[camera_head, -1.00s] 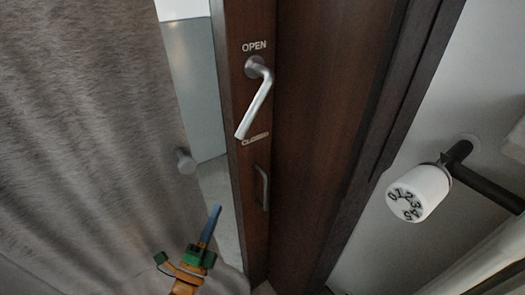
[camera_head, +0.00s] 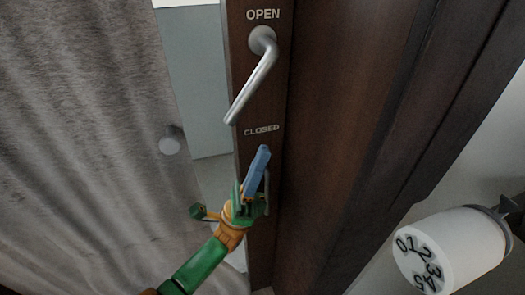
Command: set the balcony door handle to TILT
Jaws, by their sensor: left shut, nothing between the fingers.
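The balcony door handle (camera_head: 253,84) is a silver lever on the dark brown door stile. Its lever slants down and left from its round base, ending just above the CLOSED label (camera_head: 261,129). The OPEN label (camera_head: 263,14) is above the base. No TILT label shows. My left gripper (camera_head: 261,152) is shut and empty, below the lever tip and the CLOSED label, apart from the lever. It partly hides a lower pull handle (camera_head: 267,187). My right gripper is not in view.
A grey curtain (camera_head: 80,130) fills the left, with a small grey knob (camera_head: 171,140) at its edge. A white radiator valve (camera_head: 453,250) with numbers sticks out at the lower right. The brown door panel (camera_head: 335,130) beside the handle is clear.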

